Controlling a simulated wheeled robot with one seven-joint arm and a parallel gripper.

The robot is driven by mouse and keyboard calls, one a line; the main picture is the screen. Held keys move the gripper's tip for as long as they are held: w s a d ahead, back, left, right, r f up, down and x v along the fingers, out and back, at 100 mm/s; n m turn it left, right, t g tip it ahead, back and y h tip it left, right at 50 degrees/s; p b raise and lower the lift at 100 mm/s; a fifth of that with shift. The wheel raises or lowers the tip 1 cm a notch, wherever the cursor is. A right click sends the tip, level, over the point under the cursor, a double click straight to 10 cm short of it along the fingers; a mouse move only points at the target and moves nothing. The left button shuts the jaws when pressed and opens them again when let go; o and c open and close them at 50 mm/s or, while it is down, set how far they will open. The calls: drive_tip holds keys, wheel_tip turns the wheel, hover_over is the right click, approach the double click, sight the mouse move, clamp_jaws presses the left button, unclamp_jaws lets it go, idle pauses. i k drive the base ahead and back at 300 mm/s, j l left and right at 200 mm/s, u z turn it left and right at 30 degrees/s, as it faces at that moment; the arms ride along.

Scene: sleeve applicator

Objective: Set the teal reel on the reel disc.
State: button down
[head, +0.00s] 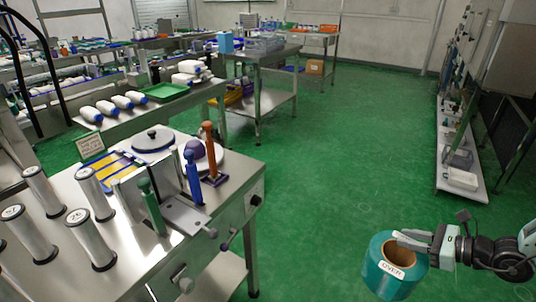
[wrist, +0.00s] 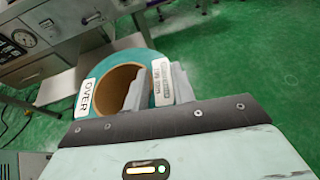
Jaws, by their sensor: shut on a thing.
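The teal reel (head: 381,281) is a thick ring with a brown core and a white "OVER" label. It is held up over the floor at the lower right of the head view. My gripper (head: 408,241) is shut on its ring wall. In the wrist view the reel (wrist: 103,67) shows one grey finger in its hole and the other outside. I cannot tell which is the reel disc.
The steel bench (head: 110,252) carries several upright metal cylinders (head: 91,240) and green (head: 151,207), blue (head: 192,178) and orange (head: 209,146) upright handles near the discs. Open green floor (head: 335,165) lies between bench and reel. A low shelf (head: 460,178) stands at right.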

sight(195, 150)
drive_tip(key=l+u, duration=0.1)
drive_tip(key=u, duration=0.35)
drive_tip(key=l+u, duration=0.1)
drive_tip(key=u, duration=0.3)
drive_tip(key=k+l+u, duration=0.1)
drive_tip(key=u, duration=0.35)
